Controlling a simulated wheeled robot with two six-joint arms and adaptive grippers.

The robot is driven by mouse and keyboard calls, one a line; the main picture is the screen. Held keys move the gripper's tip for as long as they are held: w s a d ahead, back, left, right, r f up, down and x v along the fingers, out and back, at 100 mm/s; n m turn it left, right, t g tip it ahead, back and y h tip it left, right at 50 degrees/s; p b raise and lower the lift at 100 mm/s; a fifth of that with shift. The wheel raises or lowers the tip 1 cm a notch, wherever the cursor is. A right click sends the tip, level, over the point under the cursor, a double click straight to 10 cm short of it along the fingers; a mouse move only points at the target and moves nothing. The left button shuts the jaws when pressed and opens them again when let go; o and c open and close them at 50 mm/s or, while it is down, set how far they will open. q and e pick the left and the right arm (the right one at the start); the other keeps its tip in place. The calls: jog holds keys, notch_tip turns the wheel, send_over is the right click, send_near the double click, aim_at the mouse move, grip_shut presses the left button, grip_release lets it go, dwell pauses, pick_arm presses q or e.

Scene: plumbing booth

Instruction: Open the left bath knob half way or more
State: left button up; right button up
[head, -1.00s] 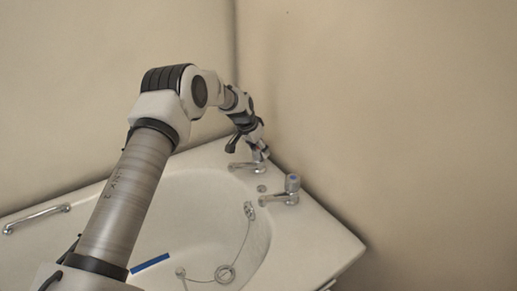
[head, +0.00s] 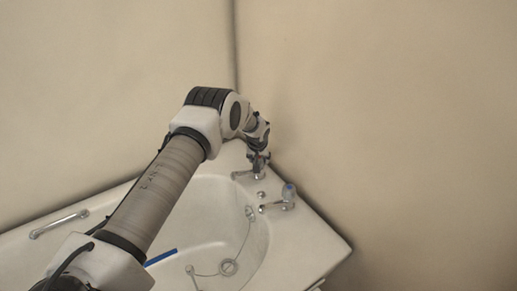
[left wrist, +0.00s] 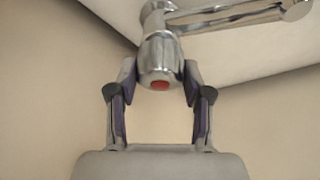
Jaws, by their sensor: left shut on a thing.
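The left bath knob (left wrist: 160,62) is chrome with a red centre cap and shows in the left wrist view, at the end of its chrome tap body. My left gripper (left wrist: 160,88) is shut on it, one finger on each side of the knob. In the head view my left gripper (head: 257,160) is at the left tap (head: 246,175), and the knob is mostly hidden behind it. The right tap's knob (head: 288,193) has a blue cap and stands apart from my gripper. My right gripper is in neither view.
The white bathtub (head: 310,245) fills the corner between two plain beige walls (head: 400,120). A chain with a plug (head: 228,267) hangs inside it. A blue strip (head: 161,257) lies in the tub, and a chrome grab handle (head: 58,224) is on the left rim.

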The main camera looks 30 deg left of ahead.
pick_arm(q)
jog(key=shift+n+y, duration=0.3)
jog(key=shift+n, duration=0.7)
jog(key=shift+f+n+g, duration=0.1)
jog(key=shift+n+g, duration=0.2)
jog(key=shift+n, duration=0.2)
jog(key=shift+f+n+g+y+b, duration=0.15)
jog(key=shift+n+g+y+b, duration=0.25)
jog(key=shift+n, duration=0.4)
jog(key=n+g+b, duration=0.1)
jog(key=n+b, duration=0.2)
jog(key=b, duration=0.2)
jog(key=n+g+y+b, duration=0.1)
jog(key=n+b, duration=0.3)
jog(key=b, duration=0.1)
jog(key=shift+w+d+f, duration=0.1)
jog(key=shift+f, duration=0.05)
jog(key=shift+r+n+g+b, duration=0.2)
jog(key=shift+n+g+b, duration=0.3)
jog(key=shift+n+b, duration=0.45)
jog(key=shift+r, duration=0.1)
